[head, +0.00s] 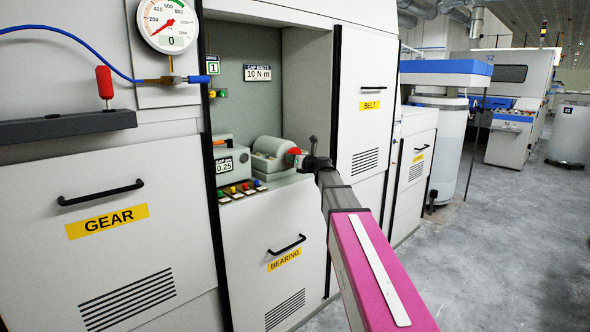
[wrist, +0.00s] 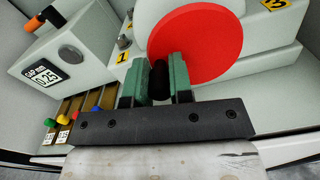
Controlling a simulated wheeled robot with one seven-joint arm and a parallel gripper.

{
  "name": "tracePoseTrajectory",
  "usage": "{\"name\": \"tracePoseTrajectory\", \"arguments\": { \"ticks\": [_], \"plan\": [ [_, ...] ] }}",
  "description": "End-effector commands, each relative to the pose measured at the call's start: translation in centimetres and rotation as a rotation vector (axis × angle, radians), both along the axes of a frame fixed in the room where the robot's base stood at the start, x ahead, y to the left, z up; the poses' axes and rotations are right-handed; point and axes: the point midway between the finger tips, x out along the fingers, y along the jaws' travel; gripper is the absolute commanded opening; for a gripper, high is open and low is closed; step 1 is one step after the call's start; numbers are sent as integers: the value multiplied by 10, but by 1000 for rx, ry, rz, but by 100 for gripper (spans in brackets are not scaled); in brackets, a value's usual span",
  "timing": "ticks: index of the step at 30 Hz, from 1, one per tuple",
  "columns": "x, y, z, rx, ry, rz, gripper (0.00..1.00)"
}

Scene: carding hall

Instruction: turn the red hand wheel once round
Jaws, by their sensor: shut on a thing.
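The red hand wheel (wrist: 205,42) fills the upper middle of the wrist view, in front of a grey housing. In the head view only a small part of the red wheel (head: 294,152) shows, at the end of the grey rounded housing (head: 272,156). My gripper (wrist: 160,82) has its two green fingers on either side of a black handle (wrist: 159,78) at the wheel's lower left, and is shut on it. In the head view my gripper (head: 314,161) reaches into the recess beside the wheel, and its fingertips are hard to make out.
A grey box marked 0.25 (head: 224,163) stands left of the housing. A rack with coloured knobs (head: 243,188) lies before it. The recess has a right side wall (head: 307,90). Floor (head: 500,250) is clear at right.

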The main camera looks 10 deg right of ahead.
Motion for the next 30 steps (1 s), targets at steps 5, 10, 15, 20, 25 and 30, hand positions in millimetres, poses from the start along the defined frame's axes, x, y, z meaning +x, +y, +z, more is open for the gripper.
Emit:
{"name": "tracePoseTrajectory", "arguments": {
  "ticks": [5, 10, 15, 20, 25, 30],
  "plan": [
    [-1, 1, 4, 75, 54, 5, 9],
    [-1, 1, 4, 78, 56, 5, 9],
    [0, 0, 5, 116, 84, 5, 9],
    [1, -1, 9, 214, 155, 5, 9],
    [1, -1, 10, 248, 180, 5, 9],
    [1, -1, 11, 250, 180, 5, 9]
  ]
}}
